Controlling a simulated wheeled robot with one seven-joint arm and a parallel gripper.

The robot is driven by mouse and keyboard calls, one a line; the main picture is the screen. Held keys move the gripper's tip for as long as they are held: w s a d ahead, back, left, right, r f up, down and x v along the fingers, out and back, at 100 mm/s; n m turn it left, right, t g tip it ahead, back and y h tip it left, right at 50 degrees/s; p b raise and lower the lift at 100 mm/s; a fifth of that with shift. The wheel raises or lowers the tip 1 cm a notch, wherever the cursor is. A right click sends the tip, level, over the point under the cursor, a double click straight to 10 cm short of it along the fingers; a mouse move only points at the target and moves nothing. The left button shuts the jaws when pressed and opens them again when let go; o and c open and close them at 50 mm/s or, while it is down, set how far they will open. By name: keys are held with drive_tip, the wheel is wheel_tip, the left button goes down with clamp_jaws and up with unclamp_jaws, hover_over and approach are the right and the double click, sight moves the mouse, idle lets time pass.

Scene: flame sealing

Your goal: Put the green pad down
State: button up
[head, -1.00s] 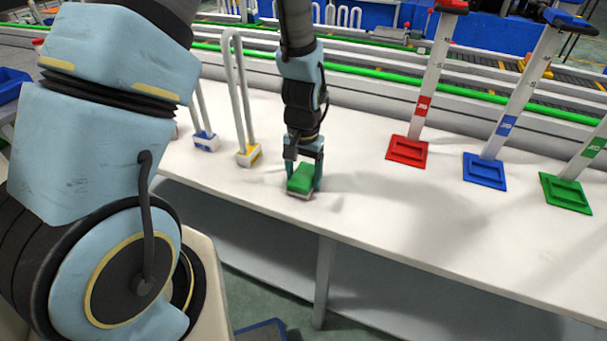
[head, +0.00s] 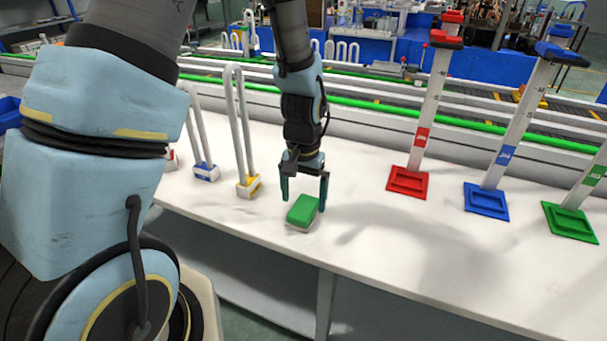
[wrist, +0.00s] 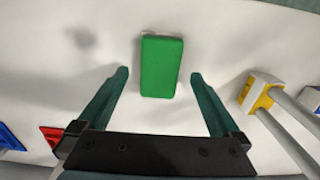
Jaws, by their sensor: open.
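The green pad (head: 303,209), a green block with a pale base, lies on the white table (head: 370,235) near its front edge. It also shows in the wrist view (wrist: 161,66), ahead of and between the fingertips. My gripper (head: 305,199) is open, with one finger on each side above the pad and apart from it. In the wrist view both teal fingers of my gripper (wrist: 159,76) are spread wide with nothing between them touching the pad.
A yellow-based stand with a tall white loop (head: 248,186) stands just left of the pad, and a blue-based one (head: 206,173) is farther left. Red (head: 408,183), blue (head: 486,201) and green (head: 570,223) based posts stand to the right. Table between is clear.

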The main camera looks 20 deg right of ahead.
wheel_tip(320, 180, up, 8)
drive_tip(key=b, duration=0.1)
drive_tip(key=a+r+n, duration=0.1)
drive_tip(key=a+n, duration=0.2)
drive_tip(key=a, duration=0.9)
drive_tip(key=w+a+r+n+t, duration=0.1)
drive_tip(key=a+n, duration=0.3)
drive_tip(key=a, duration=0.9)
drive_tip(key=shift+a+r+t, duration=0.15)
drive_tip(key=shift+r+t, duration=0.15)
drive_tip(key=shift+r, duration=0.5)
drive_tip(key=shift+w, duration=0.15)
drive_tip(key=m+g+p, duration=0.1)
drive_tip(key=m+g, duration=0.1)
drive_tip(key=m, duration=0.5)
approach(304, 207)
wheel_tip(304, 207, down, 5)
drive_tip(key=shift+f+p, duration=0.1)
drive_tip(key=shift+p, duration=0.35)
drive_tip(key=shift+f+p, duration=0.8)
drive_tip(key=shift+f, duration=1.75)
